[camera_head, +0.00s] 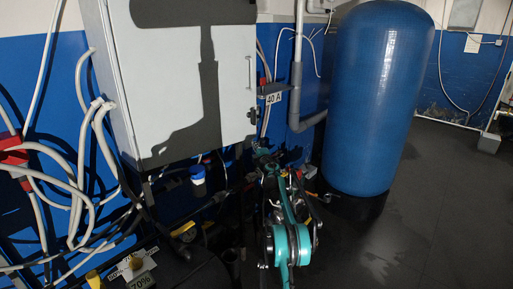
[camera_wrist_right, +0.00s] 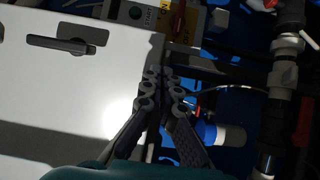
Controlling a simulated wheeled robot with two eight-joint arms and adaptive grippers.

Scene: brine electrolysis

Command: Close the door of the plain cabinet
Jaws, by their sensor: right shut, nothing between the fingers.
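The plain cabinet is a light grey box on the wall. Its door (camera_head: 222,75) fills the upper middle of the head view, with a bar handle (camera_head: 250,73) near its right edge and dark shadows across it. I cannot tell whether the door is fully shut or slightly ajar. In the right wrist view the white door (camera_wrist_right: 60,90) with its dark handle (camera_wrist_right: 60,45) lies left of the fingers. My right gripper (camera_head: 264,160) is just below the door's lower right corner, shut and empty; its fingers (camera_wrist_right: 162,78) overlap the door's edge in the wrist view. My left gripper is out of view.
A large blue tank (camera_head: 375,95) stands to the right. A 40 A label (camera_head: 273,98) and grey pipes (camera_head: 297,90) are just right of the cabinet. Loose white cables (camera_head: 85,170) hang at left. Floor at right is clear.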

